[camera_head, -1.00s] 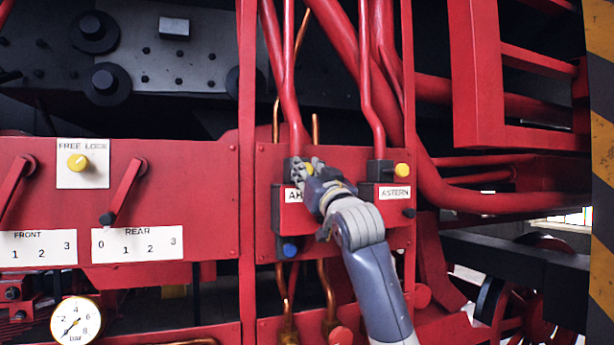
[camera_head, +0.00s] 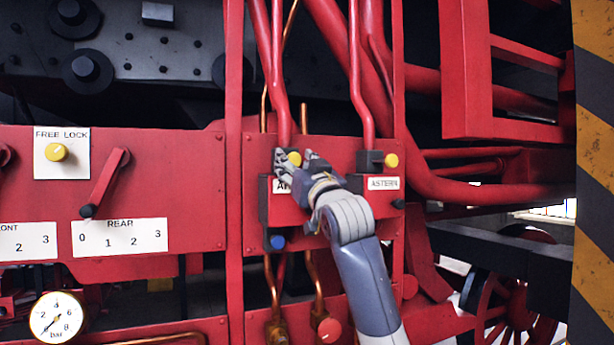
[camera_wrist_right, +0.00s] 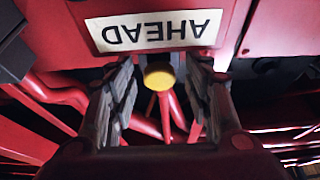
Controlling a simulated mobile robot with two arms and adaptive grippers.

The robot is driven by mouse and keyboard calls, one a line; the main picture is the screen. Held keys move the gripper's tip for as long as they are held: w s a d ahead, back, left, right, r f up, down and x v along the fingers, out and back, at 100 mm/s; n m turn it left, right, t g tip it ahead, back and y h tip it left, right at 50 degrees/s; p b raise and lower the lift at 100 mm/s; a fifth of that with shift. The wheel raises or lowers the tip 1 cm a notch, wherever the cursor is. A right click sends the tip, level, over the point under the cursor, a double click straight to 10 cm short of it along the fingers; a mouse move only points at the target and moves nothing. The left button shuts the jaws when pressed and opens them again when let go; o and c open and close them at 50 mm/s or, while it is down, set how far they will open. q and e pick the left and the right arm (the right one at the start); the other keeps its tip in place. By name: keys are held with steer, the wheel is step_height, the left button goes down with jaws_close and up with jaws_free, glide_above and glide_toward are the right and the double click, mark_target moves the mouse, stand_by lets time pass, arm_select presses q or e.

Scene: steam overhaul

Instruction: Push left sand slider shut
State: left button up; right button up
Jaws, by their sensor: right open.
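The left slider unit is a red and dark box labelled AHEAD (camera_head: 282,187), with a yellow knob (camera_head: 294,158) at its top and a blue knob (camera_head: 277,242) at its lower left. My right gripper (camera_head: 296,163) is open at the top of this box, with a finger on each side of the yellow knob. Its hand covers most of the label. In the right wrist view, the yellow knob (camera_wrist_right: 159,75) shows between the open fingers, below the upside-down AHEAD label (camera_wrist_right: 155,31). I cannot tell whether the fingers touch it. My left gripper is out of view.
A matching ASTERN unit (camera_head: 383,183) with its own yellow knob (camera_head: 391,160) sits close to the right. Red pipes (camera_head: 363,90) run down behind both units. A red lever (camera_head: 106,182) and a pressure gauge (camera_head: 56,318) are on the left.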

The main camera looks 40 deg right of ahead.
steer(key=v, duration=1.1)
steer(key=shift+s, duration=0.15)
